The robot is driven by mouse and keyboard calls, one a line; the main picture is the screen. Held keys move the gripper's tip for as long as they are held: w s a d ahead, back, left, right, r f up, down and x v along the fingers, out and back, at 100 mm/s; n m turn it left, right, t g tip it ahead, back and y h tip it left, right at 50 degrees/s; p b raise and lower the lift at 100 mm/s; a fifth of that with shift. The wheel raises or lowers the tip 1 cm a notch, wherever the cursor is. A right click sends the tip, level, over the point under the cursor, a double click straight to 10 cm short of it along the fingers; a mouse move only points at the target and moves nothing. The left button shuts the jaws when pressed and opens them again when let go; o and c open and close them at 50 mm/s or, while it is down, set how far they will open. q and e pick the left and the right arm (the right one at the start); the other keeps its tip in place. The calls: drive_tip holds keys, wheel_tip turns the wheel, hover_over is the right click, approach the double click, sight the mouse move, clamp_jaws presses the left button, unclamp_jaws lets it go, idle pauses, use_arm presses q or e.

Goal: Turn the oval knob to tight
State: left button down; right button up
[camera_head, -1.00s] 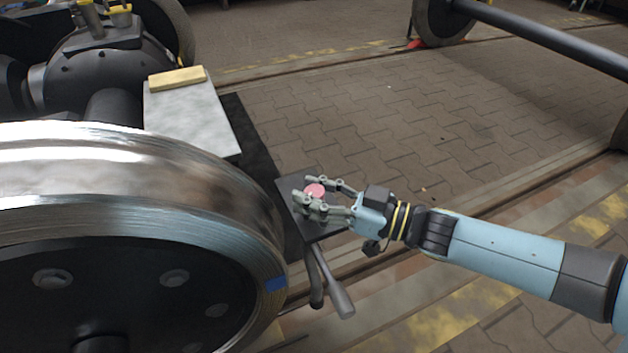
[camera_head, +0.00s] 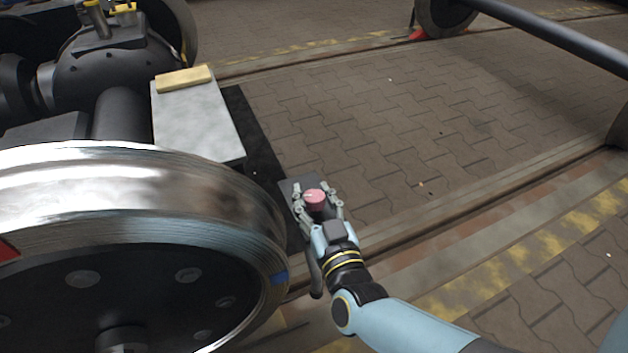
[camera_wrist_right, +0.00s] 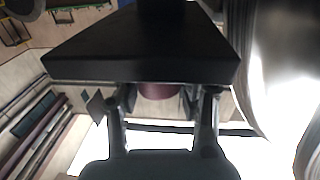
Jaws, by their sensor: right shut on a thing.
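The oval knob (camera_head: 315,196) is pink-red with a pale mark on top. It sits on a dark plate (camera_head: 290,187) beside the big steel wheel. My right gripper (camera_head: 317,200) is shut on the knob, with one finger on each side of it. In the right wrist view the knob (camera_wrist_right: 158,91) shows as a dark red shape between the two fingers (camera_wrist_right: 160,100), partly hidden by the dark plate (camera_wrist_right: 140,50). No tight marking can be read. My left gripper is not in view.
The large steel wheel (camera_head: 130,190) stands close on the left. A grey block (camera_head: 198,120) with a yellow bar (camera_head: 183,78) on it lies behind. A dark handle (camera_head: 315,278) hangs below the plate. Paved floor (camera_head: 400,120) to the right is clear.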

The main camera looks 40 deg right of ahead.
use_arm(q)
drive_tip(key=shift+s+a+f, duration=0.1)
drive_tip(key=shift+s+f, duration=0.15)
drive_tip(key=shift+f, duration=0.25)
use_arm(e)
drive_tip(key=shift+m+g+h, duration=0.3)
drive_tip(key=shift+m+h, duration=0.3)
drive_tip(key=shift+h, duration=0.3)
drive_tip(key=o, duration=1.2)
